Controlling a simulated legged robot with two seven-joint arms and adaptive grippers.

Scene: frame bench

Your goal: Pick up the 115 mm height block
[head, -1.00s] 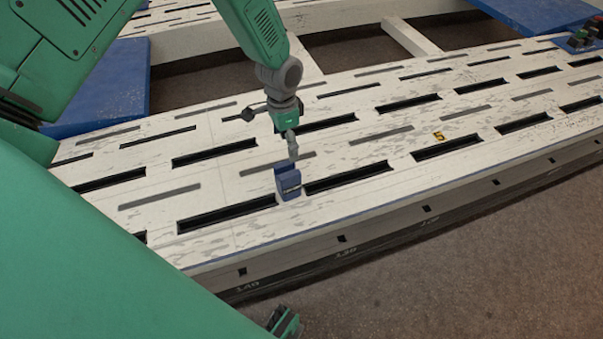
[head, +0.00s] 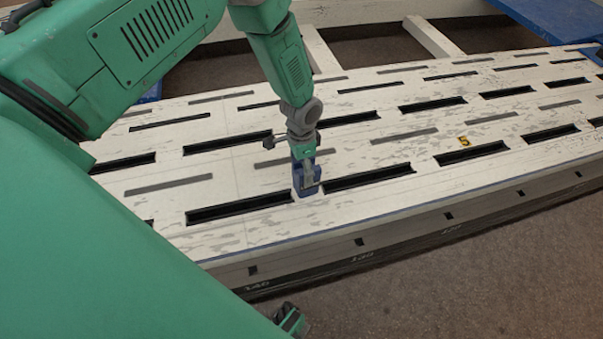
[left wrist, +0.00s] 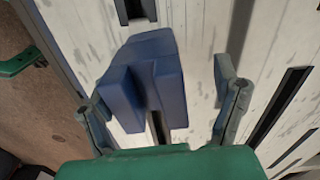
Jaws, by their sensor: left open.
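The blue block (head: 312,187) stands on the white slotted bench top (head: 245,231), between two dark slots near the front edge. It also shows in the left wrist view (left wrist: 146,82), lying between the two spread fingers. My left gripper (head: 307,176) comes down over the block from above and hides part of it in the head view. Any marking on the block is not readable now.
Dark slots (head: 238,208) run in rows along the bench top. A yellow marker (head: 463,141) lies to the right. The bench's front side carries printed numbers, and brown floor (head: 450,285) lies in front. A small green part (head: 291,320) shows at the bottom.

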